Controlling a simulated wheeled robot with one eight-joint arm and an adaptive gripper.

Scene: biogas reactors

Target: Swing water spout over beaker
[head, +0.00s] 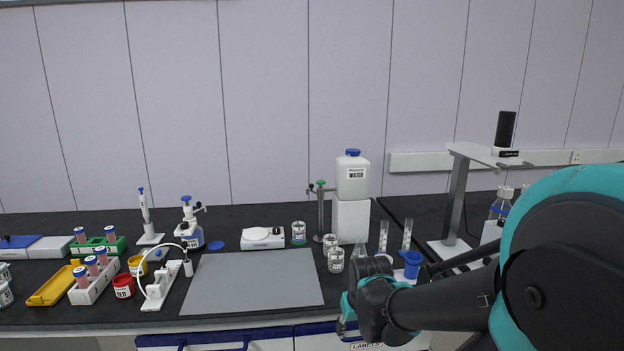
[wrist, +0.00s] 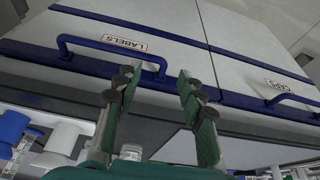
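The water spout is a grey post with a green-topped arm (head: 320,186), standing in front of a white water container (head: 353,176) on a white block. Clear labelled beakers stand near its foot: one at the front (head: 335,261), one just behind it (head: 330,242), and one to the left (head: 299,232). I cannot tell which beaker is the task's. My gripper (head: 345,318) is low at the bench's front edge, below and apart from the spout. In the wrist view my gripper (wrist: 157,82) has its fingers apart with nothing between them, facing the drawer fronts.
A grey mat (head: 250,282) lies bare at the middle front. A white scale (head: 262,238), tall cylinders (head: 383,236) and a blue funnel (head: 412,264) stand around the spout. Tube racks and bottles fill the left. A blue drawer handle (wrist: 110,50) is near my gripper.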

